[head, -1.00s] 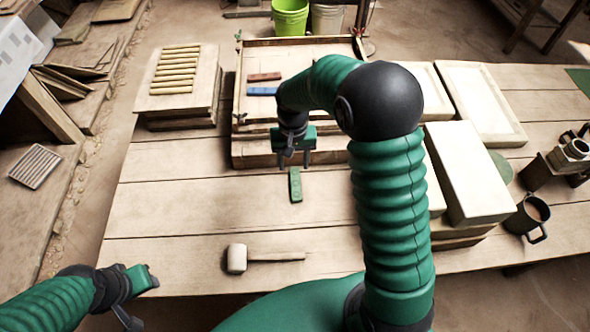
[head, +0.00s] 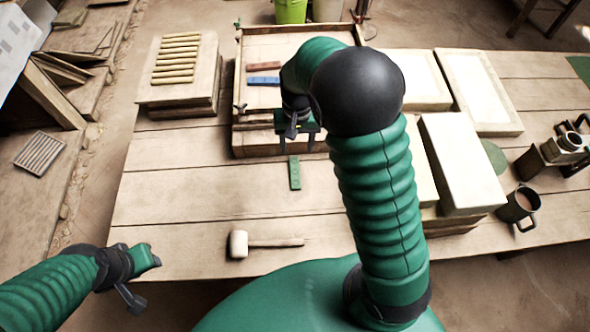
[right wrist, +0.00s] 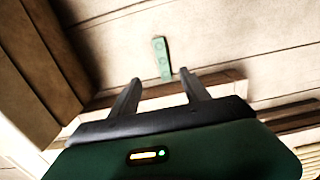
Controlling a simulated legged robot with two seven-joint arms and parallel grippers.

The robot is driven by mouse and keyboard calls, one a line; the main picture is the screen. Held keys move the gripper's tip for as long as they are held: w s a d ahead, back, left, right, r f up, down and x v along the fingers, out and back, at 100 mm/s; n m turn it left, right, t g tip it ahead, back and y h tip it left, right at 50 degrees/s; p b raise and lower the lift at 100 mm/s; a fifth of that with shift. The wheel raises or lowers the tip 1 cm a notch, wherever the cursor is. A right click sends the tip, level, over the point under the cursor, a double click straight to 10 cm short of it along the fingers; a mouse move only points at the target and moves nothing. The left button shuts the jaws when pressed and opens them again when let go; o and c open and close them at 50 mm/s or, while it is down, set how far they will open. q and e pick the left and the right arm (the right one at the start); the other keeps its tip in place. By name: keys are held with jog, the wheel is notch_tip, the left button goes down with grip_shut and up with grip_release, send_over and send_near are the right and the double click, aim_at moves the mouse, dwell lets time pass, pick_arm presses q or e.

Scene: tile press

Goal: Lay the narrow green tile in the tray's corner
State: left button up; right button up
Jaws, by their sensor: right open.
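The narrow green tile (head: 295,172) lies on the table's planks in front of the tray, its long side pointing away from me. In the right wrist view the tile (right wrist: 162,58) shows beyond the fingertips, apart from them. The tray (head: 240,85) is a wooden frame at the back middle; a red tile (head: 264,66) and a blue tile (head: 264,80) lie in it. My right gripper (head: 297,150) is open and empty over the tray's front edge; it also shows in the right wrist view (right wrist: 161,82). My left gripper (head: 147,275) is at the lower left, away from the tile; its jaws are unclear.
A mallet (head: 265,241) lies in front of the tile. A board with several sticks (head: 178,98) stands left of the tray. Pale blocks (head: 462,165) and a mug (head: 520,207) are on the right. The table left of the tile is clear.

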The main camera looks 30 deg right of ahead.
aim_at(295, 176)
jog(key=f, duration=0.5)
jog(key=f+b, duration=0.1)
jog(key=f, duration=1)
jog(key=shift+a+f, duration=0.1)
jog(key=shift+a, duration=0.15)
jog(key=shift+s, duration=0.1)
grip_shut()
